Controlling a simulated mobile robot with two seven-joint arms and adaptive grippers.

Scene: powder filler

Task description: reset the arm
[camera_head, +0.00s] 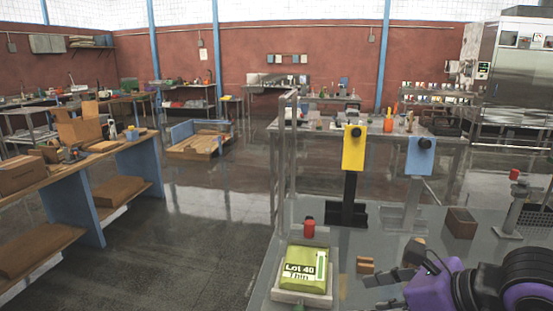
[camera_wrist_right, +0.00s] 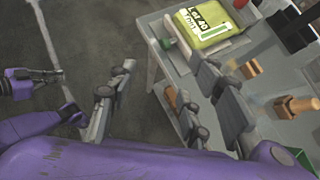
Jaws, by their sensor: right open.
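My right arm is purple and black and comes in at the lower right of the head view. Its gripper (camera_head: 374,291) is low over the front of the grey bench (camera_head: 352,262), just right of the yellow-green Lot 40 pack (camera_head: 299,268). In the right wrist view the gripper's two grey fingers (camera_wrist_right: 167,72) stand wide apart with nothing between them. The pack (camera_wrist_right: 208,24) lies beyond them on the bench there.
A pale tray (camera_head: 301,298) holds the pack, with a red-capped item (camera_head: 309,228) behind it. A yellow (camera_head: 353,150) and a blue (camera_head: 420,158) panel stand on posts. Small brown blocks (camera_head: 366,265) and a brown box (camera_head: 461,222) are on the bench. Open floor (camera_head: 190,235) lies left.

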